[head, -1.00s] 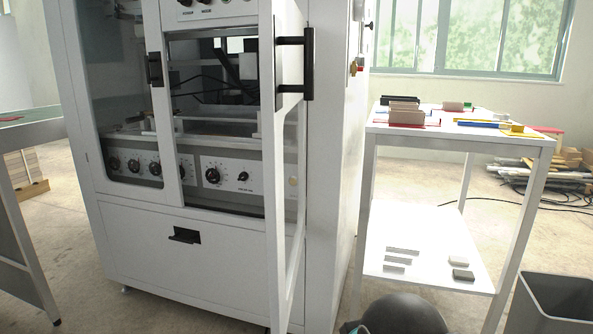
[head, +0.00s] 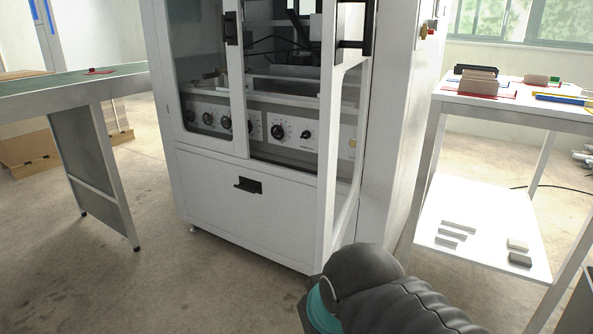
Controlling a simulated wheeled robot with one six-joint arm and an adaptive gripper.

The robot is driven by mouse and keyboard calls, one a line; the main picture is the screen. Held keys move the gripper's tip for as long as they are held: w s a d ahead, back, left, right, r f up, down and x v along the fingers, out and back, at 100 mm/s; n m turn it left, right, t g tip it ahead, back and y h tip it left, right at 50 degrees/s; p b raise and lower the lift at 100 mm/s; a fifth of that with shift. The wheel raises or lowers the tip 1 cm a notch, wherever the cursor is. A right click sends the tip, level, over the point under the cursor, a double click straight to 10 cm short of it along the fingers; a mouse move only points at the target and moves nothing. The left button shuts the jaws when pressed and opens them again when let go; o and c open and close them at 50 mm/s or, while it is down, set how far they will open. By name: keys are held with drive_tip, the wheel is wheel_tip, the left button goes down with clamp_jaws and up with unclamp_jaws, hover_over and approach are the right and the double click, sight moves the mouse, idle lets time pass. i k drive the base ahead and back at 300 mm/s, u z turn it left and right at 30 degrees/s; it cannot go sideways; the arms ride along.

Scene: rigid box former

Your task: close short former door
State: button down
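The white box former (head: 220,205) stands in the middle of the head view. Its right door (head: 327,160) is swung open towards me and shows nearly edge-on, with a black handle (head: 368,28) near the top of the picture. The left glazed door (head: 200,70) looks shut and has its own black handle (head: 231,28). Through the opening I see dials on a panel (head: 292,133). A dark part of my arm with a teal band shows at the bottom, in front of the door's lower right side. My gripper is out of view.
A white two-level table (head: 490,116) with coloured parts stands close to the former's right. A bin (head: 580,305) is at the lower right edge. A green-topped conveyor or table (head: 70,84) stands at the left. The floor in front of the former's left half is clear.

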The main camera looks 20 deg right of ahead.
sight(348, 27)
drive_tip(key=u, duration=0.75)
drive_tip(key=k, duration=1.15)
drive_tip(key=z, duration=1.15)
